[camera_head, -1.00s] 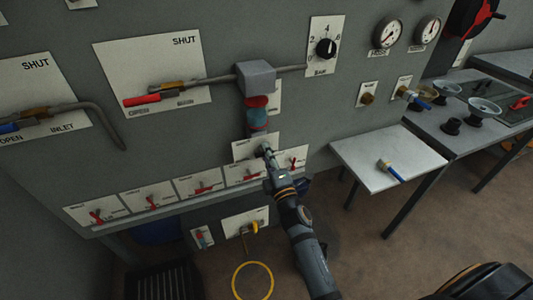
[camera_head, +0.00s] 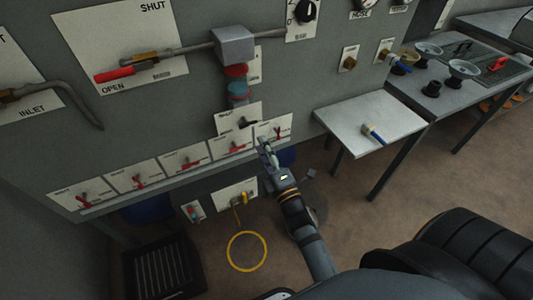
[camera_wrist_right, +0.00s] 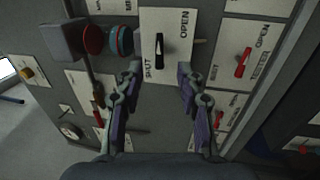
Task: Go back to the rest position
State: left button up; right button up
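My right gripper (camera_head: 268,152) is in front of the panel's lower row of switches in the head view. In the right wrist view my right gripper (camera_wrist_right: 158,80) has its two fingers spread apart with nothing between them. Beyond the fingers is a black lever (camera_wrist_right: 158,50) on a white plate marked SHUT and OPEN. The lever points roughly upright in that view, and the fingers look clear of it. The same black lever (camera_head: 247,123) shows in the head view just above and left of the gripper. My left gripper is not in view.
The grey panel carries a red-handled valve (camera_head: 119,75) and several red switches (camera_head: 188,162). A small side table (camera_head: 350,118) with a blue-handled tool (camera_head: 373,133) stands to the right. A yellow ring (camera_head: 247,251) hangs low. A black seat-like object (camera_head: 450,250) is at lower right.

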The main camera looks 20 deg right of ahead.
jog(key=shift+s+f, duration=0.2)
jog(key=shift+s, duration=0.9)
notch_tip(320, 180, down, 23)
jog(key=s+m+g+p, duration=0.3)
jog(key=m+g, duration=0.3)
jog(key=s+d+f+m+g+p, duration=0.1)
jog(key=s+f+m+g, duration=0.1)
jog(key=s+f, duration=0.3)
jog(key=s+d+f+m+g, duration=0.1)
jog(key=s+f+m+g, duration=0.15)
jog(key=f, duration=0.55)
jog(key=s+d+f+m+g, duration=0.2)
jog(key=s+f, duration=0.2)
jog(key=s, duration=0.4)
jog(key=s+d+f+m+g+h+p, duration=0.1)
jog(key=s+d+f+m+g, duration=0.2)
jog(key=s, duration=0.6)
jog(key=s+d+f+m+g+p, duration=0.1)
jog(key=s+d+f+m+g, duration=0.1)
jog(key=s+f, duration=0.4)
jog(key=s+g, duration=0.1)
jog(key=s, duration=0.1)
jog(key=shift+s+d+h, duration=0.3)
jog(key=shift+s, duration=0.05)
